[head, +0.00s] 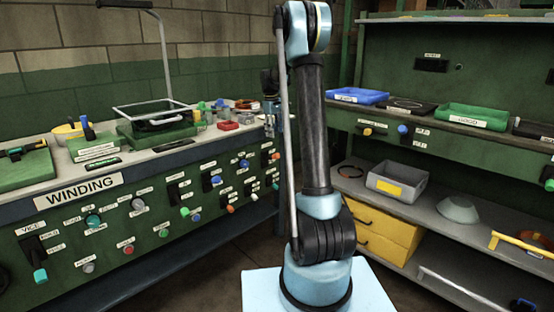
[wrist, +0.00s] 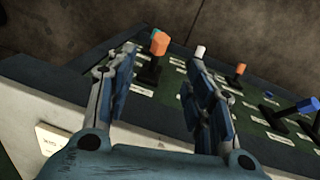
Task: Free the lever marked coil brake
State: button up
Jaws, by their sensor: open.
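The winding bench's front panel (head: 110,232) carries several labelled levers and knobs. The lever labels are too small to read, so I cannot tell which is marked coil brake. In the wrist view a lever with an orange handle (wrist: 159,43) shows between my fingers, beyond their tips. A white-tipped lever (wrist: 200,51) stands beside my right finger. My gripper (wrist: 163,56) is open and empty, with both fingers apart. In the head view my gripper (head: 270,108) is partly hidden beside the arm, at the bench's right end.
More levers, one orange (wrist: 240,69) and one blue (wrist: 302,107), stand to the right in the wrist view. The bench top holds a wire-framed tray (head: 150,113) and small parts. At right, a shelf unit (head: 455,222) holds trays, a grey bin (head: 397,181) and yellow drawers (head: 385,235).

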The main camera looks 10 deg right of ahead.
aim_at(277, 156)
jog(key=f, duration=0.5)
jog(key=w+d+f, duration=0.1)
jog(key=f, duration=0.9)
jog(key=shift+w+d, duration=0.15)
jog(key=shift+d, duration=0.1)
jog(key=shift+c, duration=0.5)
grip_shut()
